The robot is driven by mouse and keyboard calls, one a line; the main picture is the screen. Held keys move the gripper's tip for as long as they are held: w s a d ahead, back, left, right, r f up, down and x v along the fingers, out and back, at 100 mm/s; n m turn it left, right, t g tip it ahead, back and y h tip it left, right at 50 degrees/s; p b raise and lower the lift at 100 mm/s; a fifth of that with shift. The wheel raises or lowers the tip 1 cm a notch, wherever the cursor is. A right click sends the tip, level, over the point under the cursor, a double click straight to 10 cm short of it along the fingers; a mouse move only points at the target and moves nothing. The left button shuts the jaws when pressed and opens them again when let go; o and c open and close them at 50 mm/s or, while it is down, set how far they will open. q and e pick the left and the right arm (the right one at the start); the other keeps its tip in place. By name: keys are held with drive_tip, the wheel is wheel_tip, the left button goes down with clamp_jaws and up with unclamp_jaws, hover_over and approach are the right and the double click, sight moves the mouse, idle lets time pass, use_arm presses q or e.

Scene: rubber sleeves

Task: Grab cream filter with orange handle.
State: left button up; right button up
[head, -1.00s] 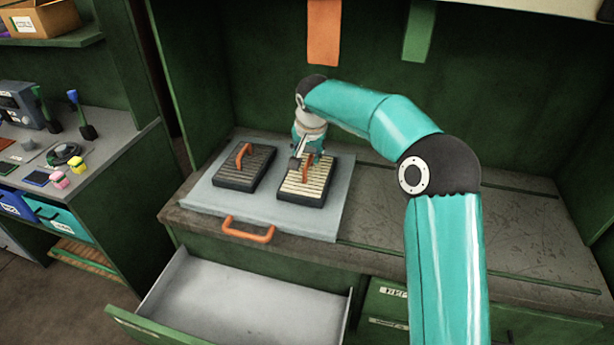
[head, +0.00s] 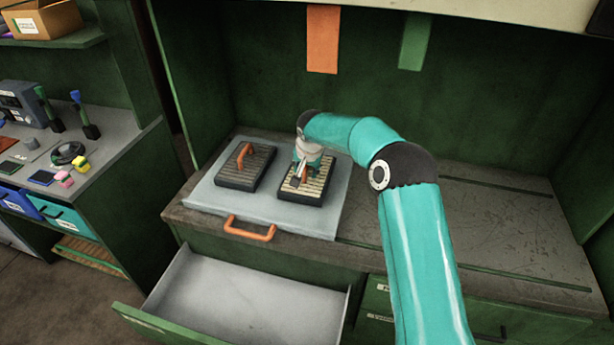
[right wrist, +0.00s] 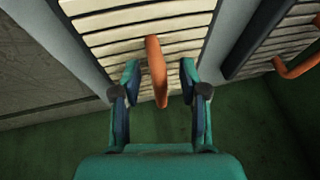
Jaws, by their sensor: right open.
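The cream filter (head: 316,190) is a slatted cream panel in a dark frame, lying on a grey board on the bench. Its orange handle (right wrist: 156,70) stands up from the slats in the right wrist view. My right gripper (right wrist: 159,72) is open, with one finger on each side of the handle and a gap on both sides. In the head view my right gripper (head: 302,178) is over the filter and hides part of the handle. My left gripper is not in view.
A dark filter (head: 246,168) with an orange handle lies to the left on the same grey board (head: 200,195). An open, empty drawer (head: 245,300) with an orange pull (head: 250,230) above it juts out in front. The bench top to the right is clear.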

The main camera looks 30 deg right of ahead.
clamp_jaws()
drive_tip(key=shift+r, duration=0.2)
idle(0.4)
